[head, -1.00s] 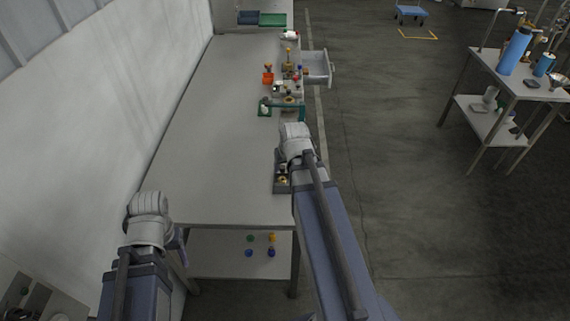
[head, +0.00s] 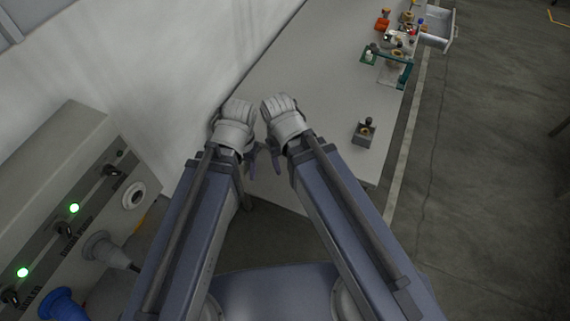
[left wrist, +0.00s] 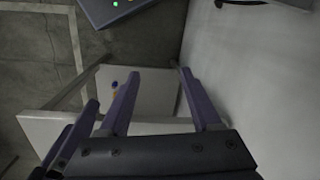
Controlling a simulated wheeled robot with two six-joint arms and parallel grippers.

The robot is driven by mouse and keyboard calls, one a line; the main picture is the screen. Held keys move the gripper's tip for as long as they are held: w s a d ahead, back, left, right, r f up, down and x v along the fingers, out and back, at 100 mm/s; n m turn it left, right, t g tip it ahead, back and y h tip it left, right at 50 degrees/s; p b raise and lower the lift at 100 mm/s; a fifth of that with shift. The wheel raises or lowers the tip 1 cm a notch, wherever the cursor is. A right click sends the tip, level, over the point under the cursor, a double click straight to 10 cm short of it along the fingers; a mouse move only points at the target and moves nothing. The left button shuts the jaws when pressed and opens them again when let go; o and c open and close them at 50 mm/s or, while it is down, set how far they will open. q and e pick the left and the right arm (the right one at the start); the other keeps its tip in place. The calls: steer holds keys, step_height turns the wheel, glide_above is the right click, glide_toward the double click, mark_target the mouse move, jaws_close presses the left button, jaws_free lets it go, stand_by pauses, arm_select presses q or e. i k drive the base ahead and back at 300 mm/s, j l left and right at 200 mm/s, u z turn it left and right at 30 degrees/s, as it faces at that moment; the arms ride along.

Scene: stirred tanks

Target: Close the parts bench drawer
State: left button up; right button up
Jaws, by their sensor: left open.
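The parts bench (head: 310,85) runs from the middle to the upper right in the head view. Its grey drawer (head: 437,28) stands pulled out from the right long side, near the top right, and its inside shows from above. My left gripper (head: 250,165) is over the near end of the bench, far from the drawer, with only a dark finger showing. In the left wrist view it is open and empty (left wrist: 159,72). My right gripper (head: 275,155) is close beside it, mostly hidden behind its wrist, and its opening cannot be made out.
A small dark block with a knob (head: 366,132) sits near the bench's right edge. A green stand (head: 388,66) and several small parts are near the drawer. A grey cabinet (head: 60,160) with green lamps and plugs stands at left. The floor right of the bench is clear.

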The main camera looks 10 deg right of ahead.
mark_target(440, 21)
steer(key=l, duration=0.5)
steer(key=i+l+z, duration=0.15)
steer(key=l, duration=0.85)
steer(key=i+l+z, duration=0.15)
steer(key=l, duration=0.35)
steer(key=i+l, duration=0.1)
steer(key=l, duration=0.4)
steer(key=i+l+z, duration=0.1)
steer(key=l, duration=0.35)
steer(key=i+l+z, duration=0.1)
steer(key=l, duration=0.4)
steer(key=i+l, duration=0.2)
steer(key=l, duration=0.25)
steer(key=i+l+u, duration=0.2)
steer(key=i, duration=0.45)
steer(key=i+l+u, duration=0.2)
steer(key=i+l, duration=0.25)
steer(key=i, duration=0.15)
steer(key=i+l+u, duration=0.2)
steer(key=i+l, duration=0.3)
steer(key=i, duration=0.1)
